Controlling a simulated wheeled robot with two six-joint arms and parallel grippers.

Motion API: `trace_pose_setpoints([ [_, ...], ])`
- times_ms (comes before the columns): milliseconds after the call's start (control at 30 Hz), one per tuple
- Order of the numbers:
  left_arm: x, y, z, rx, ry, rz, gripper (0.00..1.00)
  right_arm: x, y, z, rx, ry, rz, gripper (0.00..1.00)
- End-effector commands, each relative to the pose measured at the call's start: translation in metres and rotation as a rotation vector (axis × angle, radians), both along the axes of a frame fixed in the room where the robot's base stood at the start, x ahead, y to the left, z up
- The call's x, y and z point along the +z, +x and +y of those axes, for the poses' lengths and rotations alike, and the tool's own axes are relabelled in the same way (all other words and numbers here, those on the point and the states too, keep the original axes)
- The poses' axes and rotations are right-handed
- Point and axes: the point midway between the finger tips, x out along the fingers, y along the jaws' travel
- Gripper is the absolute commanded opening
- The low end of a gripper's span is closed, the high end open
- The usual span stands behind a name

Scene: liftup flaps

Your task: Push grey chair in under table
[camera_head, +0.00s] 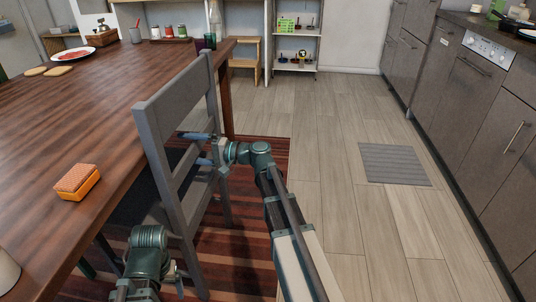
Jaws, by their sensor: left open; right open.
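The grey chair (176,92) stands at the right long side of the brown wooden table (95,115). Its slatted back is upright and outside the table edge; its dark seat is partly hidden by the back. My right gripper (200,149) is at the chair back, with two bluish fingers apart and pointing left among the slats. I cannot tell whether they touch. My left gripper (150,288) is low at the bottom edge, near the chair back's near post. Its fingers are mostly hidden behind its own wrist.
A striped red-brown rug (255,225) lies under the chair. An orange sponge (77,181) is on the table near the chair. A grey mat (394,164) lies on the open floor to the right, before the kitchen cabinets (470,110). A wooden stool (245,58) stands behind.

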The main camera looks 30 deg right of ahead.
Motion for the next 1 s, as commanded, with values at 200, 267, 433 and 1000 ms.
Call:
trace_pose_setpoints([
  [200, 0.000, 0.000, 0.000, 0.000, 0.000, 0.000, 0.85, 0.000, 0.000, -0.001, -0.001, 0.001, 0.000, 1.00],
  [267, 0.000, 0.000, 0.000, 0.000, 0.000, 0.000, 0.85, 0.000, 0.000, -0.001, -0.002, 0.001, 0.000, 1.00],
  [433, 0.000, 0.000, 0.000, 0.000, 0.000, 0.000, 0.85, 0.001, -0.006, -0.009, -0.004, 0.001, 0.000, 1.00],
  [1000, 0.000, 0.000, 0.000, 0.000, 0.000, 0.000, 0.85, 0.001, -0.055, -0.075, -0.004, 0.002, 0.000, 1.00],
])
